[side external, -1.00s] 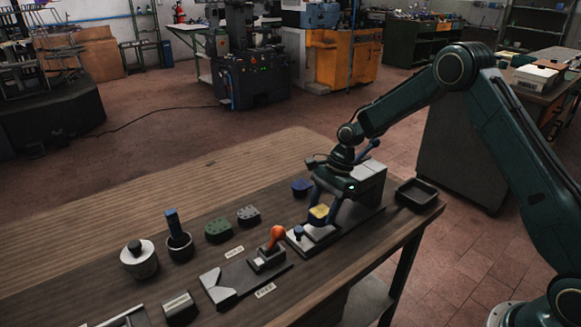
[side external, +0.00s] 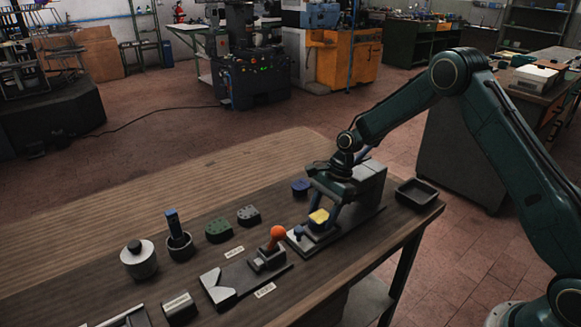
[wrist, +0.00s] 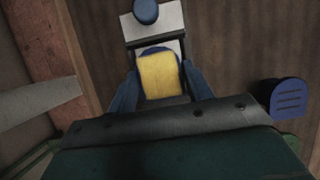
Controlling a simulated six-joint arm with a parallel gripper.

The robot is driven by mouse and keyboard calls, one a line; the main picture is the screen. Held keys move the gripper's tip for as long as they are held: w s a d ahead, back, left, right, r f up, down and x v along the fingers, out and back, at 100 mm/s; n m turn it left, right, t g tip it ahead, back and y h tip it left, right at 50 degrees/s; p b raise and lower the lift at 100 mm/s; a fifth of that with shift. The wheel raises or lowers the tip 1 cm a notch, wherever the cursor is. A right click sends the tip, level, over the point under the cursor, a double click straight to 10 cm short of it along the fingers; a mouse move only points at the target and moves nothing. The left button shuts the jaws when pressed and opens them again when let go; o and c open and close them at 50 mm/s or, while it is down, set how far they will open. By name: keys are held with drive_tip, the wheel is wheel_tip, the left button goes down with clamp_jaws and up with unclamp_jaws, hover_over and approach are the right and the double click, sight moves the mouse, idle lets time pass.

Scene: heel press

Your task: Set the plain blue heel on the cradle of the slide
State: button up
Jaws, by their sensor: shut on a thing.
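A heel with a yellow top and blue sides (side external: 319,216) is between the fingers of my gripper (side external: 322,221), low over the slide (side external: 304,244) of the press. In the wrist view the heel (wrist: 160,76) shows its yellow face and a blue edge at the far end. My gripper (wrist: 160,92) has a blue finger against each side of it. The slide's pale plate and blue knob (wrist: 146,11) lie just ahead. The heel and fingers hide the cradle, so I cannot tell whether the heel touches it.
A second blue heel with grooves (wrist: 285,97) stands beside the press, also in the side view (side external: 301,187). Green (side external: 219,229) and grey (side external: 248,215) heels stand left. The grey press block (side external: 368,182) is close behind my gripper. An orange-knobbed fixture (side external: 272,252) is nearby; a black tray (side external: 417,193) is right.

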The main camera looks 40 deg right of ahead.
drive_tip(key=shift+f, duration=0.55)
idle(0.7)
drive_tip(key=o, duration=1.3)
drive_tip(key=shift+f, duration=0.1)
drive_tip(key=v, duration=1.4)
